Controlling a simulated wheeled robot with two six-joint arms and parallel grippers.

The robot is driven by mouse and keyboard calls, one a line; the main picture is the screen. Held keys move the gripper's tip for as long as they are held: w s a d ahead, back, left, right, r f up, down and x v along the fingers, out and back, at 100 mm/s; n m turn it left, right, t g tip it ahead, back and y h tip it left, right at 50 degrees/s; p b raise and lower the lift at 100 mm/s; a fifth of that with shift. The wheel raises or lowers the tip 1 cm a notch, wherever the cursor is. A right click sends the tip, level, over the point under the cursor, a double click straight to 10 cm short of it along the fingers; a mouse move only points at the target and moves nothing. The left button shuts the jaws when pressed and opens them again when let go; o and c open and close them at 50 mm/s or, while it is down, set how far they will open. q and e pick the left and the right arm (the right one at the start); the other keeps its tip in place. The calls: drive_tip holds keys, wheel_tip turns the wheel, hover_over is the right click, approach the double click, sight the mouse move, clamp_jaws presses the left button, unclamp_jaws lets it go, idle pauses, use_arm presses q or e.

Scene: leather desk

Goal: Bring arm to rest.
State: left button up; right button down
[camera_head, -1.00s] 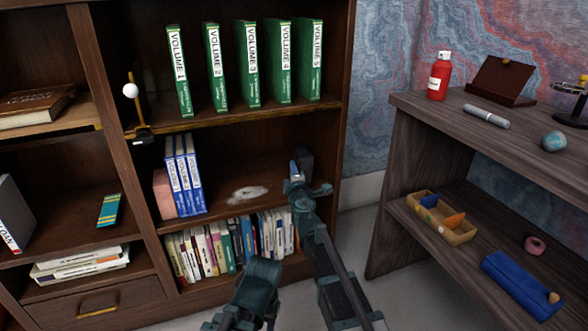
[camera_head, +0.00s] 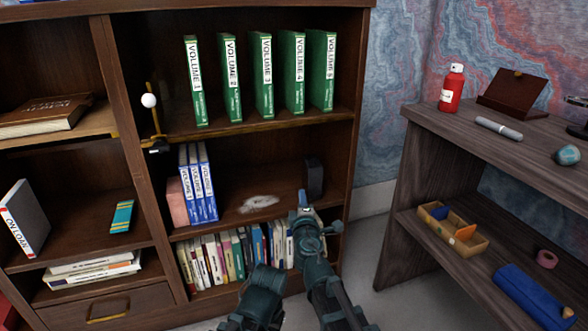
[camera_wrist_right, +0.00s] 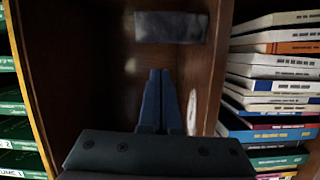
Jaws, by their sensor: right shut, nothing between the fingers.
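My right gripper (camera_head: 303,200) is in front of the middle shelf of the bookcase, low and right of centre in the head view. Its blue fingers (camera_wrist_right: 158,100) are together and empty in the right wrist view. A dark upright block (camera_head: 314,178) stands on the middle shelf near its right end. The block also shows in the right wrist view (camera_wrist_right: 170,27), beyond the fingertips with a gap between. My left gripper is not in view.
Green volumes (camera_head: 263,75) stand on the upper shelf. Blue volumes (camera_head: 198,185) stand left on the middle shelf, with a row of books (camera_head: 240,250) below. A grey wooden desk (camera_head: 400,220) stands to the right. The floor (camera_head: 365,235) between looks clear.

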drive_tip(key=s+d+f+m+g+h+p, duration=0.1)
drive_tip(key=s+d+m+g+h+p, duration=0.4)
drive_tip(key=s+d+m+g+p, duration=0.45)
drive_tip(key=s+a+f+m+g+y+p, duration=0.15)
drive_tip(key=s+a+g+p, duration=0.25)
drive_tip(key=s, duration=0.6)
drive_tip(key=s+a+m+g+y+p, duration=0.2)
drive_tip(key=s+a+g+p, duration=0.25)
drive_tip(key=s, duration=0.65)
wheel_tip(320, 180, up, 37)
drive_tip(key=p, duration=3.6)
drive_tip(key=shift+w+m+p, duration=0.3)
drive_tip(key=shift+w+p, duration=0.05)
drive_tip(key=shift+f, duration=0.1)
